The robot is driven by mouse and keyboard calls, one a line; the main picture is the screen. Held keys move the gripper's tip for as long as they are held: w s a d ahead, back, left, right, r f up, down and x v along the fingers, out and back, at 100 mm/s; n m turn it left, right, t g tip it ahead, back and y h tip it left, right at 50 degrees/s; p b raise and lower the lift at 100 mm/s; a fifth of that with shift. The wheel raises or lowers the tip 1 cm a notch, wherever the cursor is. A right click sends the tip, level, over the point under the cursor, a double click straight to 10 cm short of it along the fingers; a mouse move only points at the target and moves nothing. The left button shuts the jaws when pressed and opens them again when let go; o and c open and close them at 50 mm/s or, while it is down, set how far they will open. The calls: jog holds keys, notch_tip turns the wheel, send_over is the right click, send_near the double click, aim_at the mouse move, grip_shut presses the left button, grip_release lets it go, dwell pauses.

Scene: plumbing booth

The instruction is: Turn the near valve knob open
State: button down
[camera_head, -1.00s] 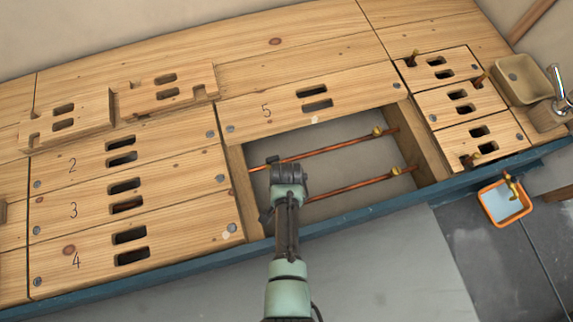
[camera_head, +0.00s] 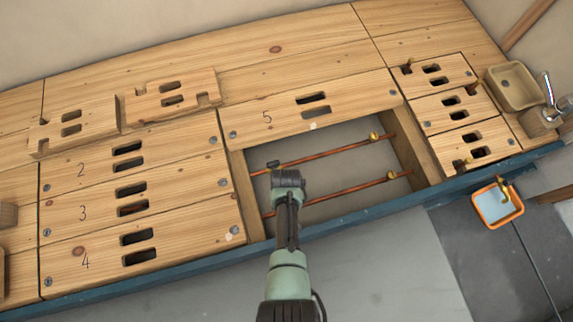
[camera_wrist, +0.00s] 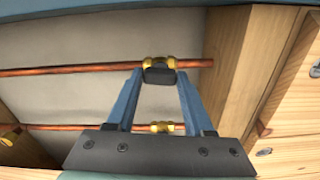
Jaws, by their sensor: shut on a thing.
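My gripper (camera_head: 287,181) is down in the open bay between the wooden boards, over the near pipe at the bay's left end. In the wrist view my gripper (camera_wrist: 159,80) has its two blue fingers closed on the black near valve knob (camera_wrist: 159,75), which sits on a brass fitting on the near copper pipe (camera_wrist: 75,70). In the head view my gripper hides this knob. The far valve (camera_head: 273,164) shows its dark knob just beyond the gripper; it also shows in the wrist view (camera_wrist: 160,127), partly behind the gripper body. The exact knob angle is hard to tell.
Wooden side beams (camera_head: 416,145) bound the bay. Brass fittings (camera_head: 375,136) sit on the pipes at the right. Slotted boards (camera_head: 130,210) lie to the left. A blue bench edge (camera_head: 340,224) runs in front. An orange-rimmed bin (camera_head: 497,206) stands at the right.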

jog(key=shift+n, duration=0.7)
jog(key=shift+c, duration=1.4)
grip_release()
notch_tip(320, 180, up, 13)
jog(key=p, duration=0.9)
